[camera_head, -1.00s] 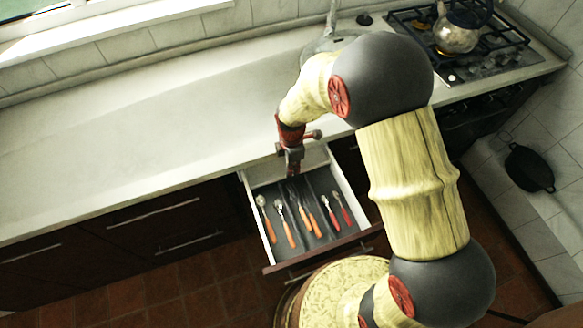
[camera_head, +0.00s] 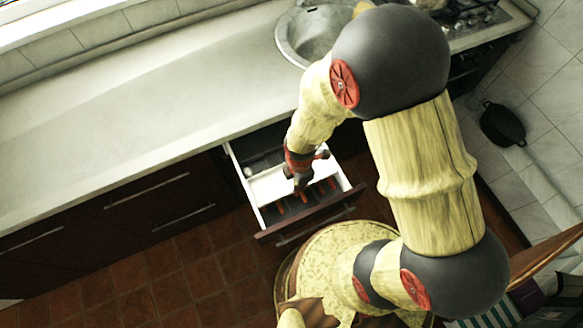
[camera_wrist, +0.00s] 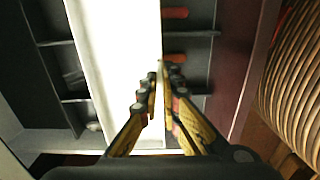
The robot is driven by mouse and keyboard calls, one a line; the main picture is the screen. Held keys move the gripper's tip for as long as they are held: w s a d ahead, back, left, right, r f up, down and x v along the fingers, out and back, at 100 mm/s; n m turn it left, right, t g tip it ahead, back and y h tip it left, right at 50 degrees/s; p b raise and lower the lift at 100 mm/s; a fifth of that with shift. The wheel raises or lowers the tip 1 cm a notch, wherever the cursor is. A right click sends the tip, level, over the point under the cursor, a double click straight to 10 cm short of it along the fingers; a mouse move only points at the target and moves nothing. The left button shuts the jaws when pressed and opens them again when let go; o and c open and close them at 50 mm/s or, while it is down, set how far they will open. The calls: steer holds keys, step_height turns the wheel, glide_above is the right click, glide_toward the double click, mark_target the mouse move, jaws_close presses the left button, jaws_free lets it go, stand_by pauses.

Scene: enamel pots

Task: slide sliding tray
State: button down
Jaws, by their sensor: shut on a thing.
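The sliding tray (camera_head: 272,185) is a white panel lying across the middle of the open drawer (camera_head: 243,184). In the wrist view the tray (camera_wrist: 115,60) is a bright white strip running up the picture. My gripper (camera_head: 301,187) reaches down into the drawer at the tray's front edge. In the wrist view its fingertips (camera_wrist: 162,82) are closed on the tray's right edge. The tray covers part of the cutlery; orange and red handles (camera_wrist: 175,13) stick out on its right side in the wrist view.
Behind the tray, drawer compartments (camera_wrist: 55,65) with small items are uncovered. The drawer front (camera_wrist: 238,65) is close to my gripper on the right of the wrist view. The long worktop (camera_head: 120,120) is bare. A round sink (camera_head: 305,38) and a hob (camera_head: 465,18) lie at the back.

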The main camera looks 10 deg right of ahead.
steer(key=shift+s+d, duration=0.15)
steer(key=shift+s, duration=0.5)
steer(key=c, duration=2)
jaws_free()
step_height(320, 180, up, 12)
